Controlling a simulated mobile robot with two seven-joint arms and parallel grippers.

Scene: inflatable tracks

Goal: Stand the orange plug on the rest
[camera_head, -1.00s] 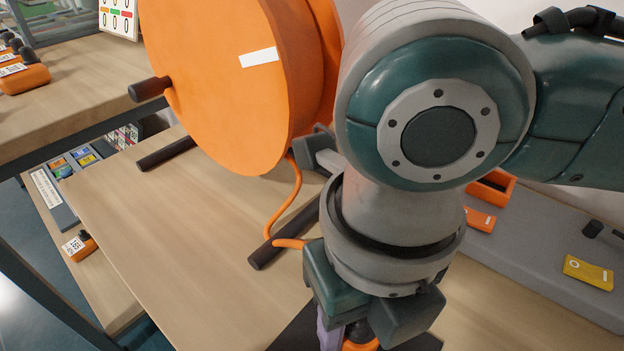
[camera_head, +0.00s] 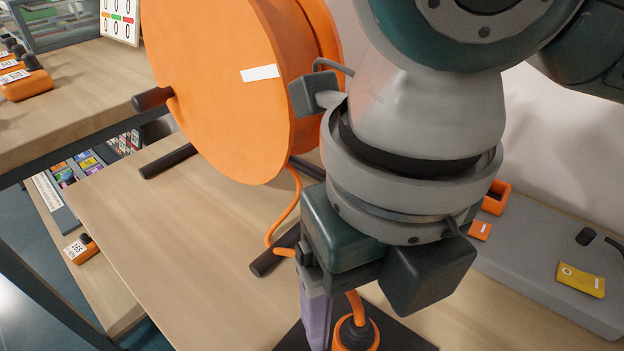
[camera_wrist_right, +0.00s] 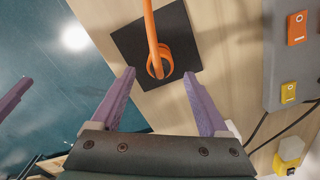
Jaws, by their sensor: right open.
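The orange plug (camera_head: 355,337) has a dark collar and an orange cable rising from its top. It appears upright on a black square pad (camera_head: 295,340), which seems to be the rest. My right gripper (camera_wrist_right: 158,74) is open, its two purple fingers on either side of the plug (camera_wrist_right: 160,66) in the right wrist view, with gaps showing. In the head view one finger of my right gripper (camera_head: 335,335) shows left of the plug; the other is hidden. Purple strips, probably my left gripper (camera_wrist_right: 15,97), show at the wrist view's left edge.
A large orange cable reel (camera_head: 215,100) on dark feet stands behind, its cable (camera_head: 287,215) running down to the table. A grey block with a yellow switch (camera_head: 580,280) lies at the right. The wooden table (camera_head: 200,260) left of the pad is clear.

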